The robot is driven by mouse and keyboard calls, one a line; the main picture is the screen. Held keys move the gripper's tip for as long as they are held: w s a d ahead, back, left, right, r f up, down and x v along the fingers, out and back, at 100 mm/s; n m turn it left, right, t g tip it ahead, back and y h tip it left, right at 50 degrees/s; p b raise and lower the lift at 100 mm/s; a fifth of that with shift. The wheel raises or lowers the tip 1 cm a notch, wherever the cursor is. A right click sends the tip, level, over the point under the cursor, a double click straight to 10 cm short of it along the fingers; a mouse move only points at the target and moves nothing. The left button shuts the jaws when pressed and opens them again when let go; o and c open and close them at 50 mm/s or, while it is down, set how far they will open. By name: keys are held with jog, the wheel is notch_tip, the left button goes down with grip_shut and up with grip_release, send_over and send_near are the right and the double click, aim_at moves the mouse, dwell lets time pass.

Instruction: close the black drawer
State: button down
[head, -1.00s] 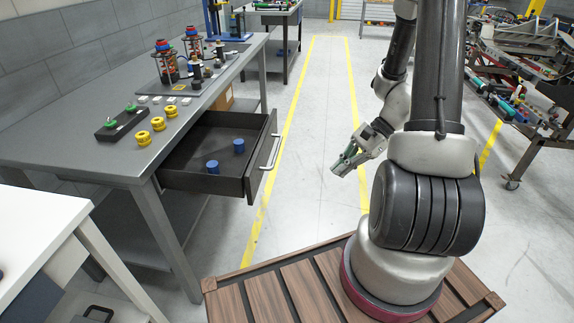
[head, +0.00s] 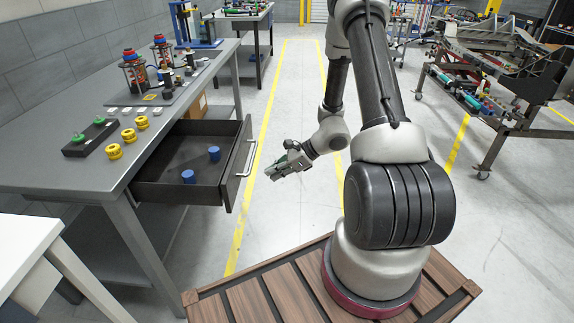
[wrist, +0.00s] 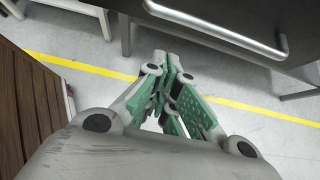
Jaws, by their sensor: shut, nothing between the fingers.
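The black drawer (head: 205,192) is pulled out from under the grey workbench, with two blue cylinders (head: 214,154) lying inside it. Its silver bar handle (head: 246,158) is on the front panel, which faces right. In the wrist view the handle (wrist: 215,28) crosses the top on the dark drawer front (wrist: 225,12). My gripper (head: 271,174) is just right of the handle in the head view, apart from it. Its green-padded fingers (wrist: 172,75) are together and empty in the wrist view.
The grey workbench (head: 60,160) carries yellow parts (head: 128,135), a black block with green knobs (head: 90,138) and red-topped assemblies. A white table (head: 25,240) stands at the near left. The floor aisle between yellow lines (head: 262,130) is clear.

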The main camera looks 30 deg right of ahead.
jog(key=shift+w+a+r, duration=0.25)
jog(key=shift+w+a, duration=0.2)
jog(key=shift+a, duration=0.35)
jog(key=shift+w+a+r, duration=0.25)
jog(key=shift+w+a, duration=0.2)
jog(key=shift+a, duration=0.3)
